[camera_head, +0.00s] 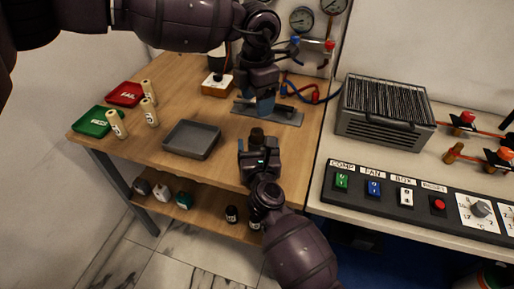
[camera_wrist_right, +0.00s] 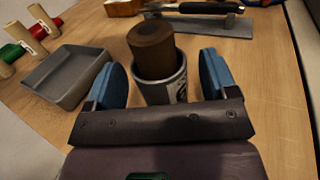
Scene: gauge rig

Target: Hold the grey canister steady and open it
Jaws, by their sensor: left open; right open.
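The grey canister (camera_wrist_right: 163,90) stands upright on the wooden table, with a brown cylindrical lid (camera_wrist_right: 154,50) seated in its top. The lid also shows in the head view (camera_head: 257,135), where the canister's body is mostly hidden by my right gripper (camera_head: 258,148). In the right wrist view, the blue fingers of my right gripper (camera_wrist_right: 162,82) are open on either side of the canister, with gaps visible. My left gripper (camera_head: 263,106) is open, pointing down behind the canister in the head view, near a grey plate (camera_head: 285,117).
A grey tray (camera_head: 191,140) lies left of the canister. Green (camera_head: 92,121) and red (camera_head: 124,94) trays and cream cylinders (camera_head: 117,124) are farther left. A dark-handled tool (camera_wrist_right: 208,8) lies by the plate. A grille box (camera_head: 385,108) and a switch panel (camera_head: 420,200) are on the right bench.

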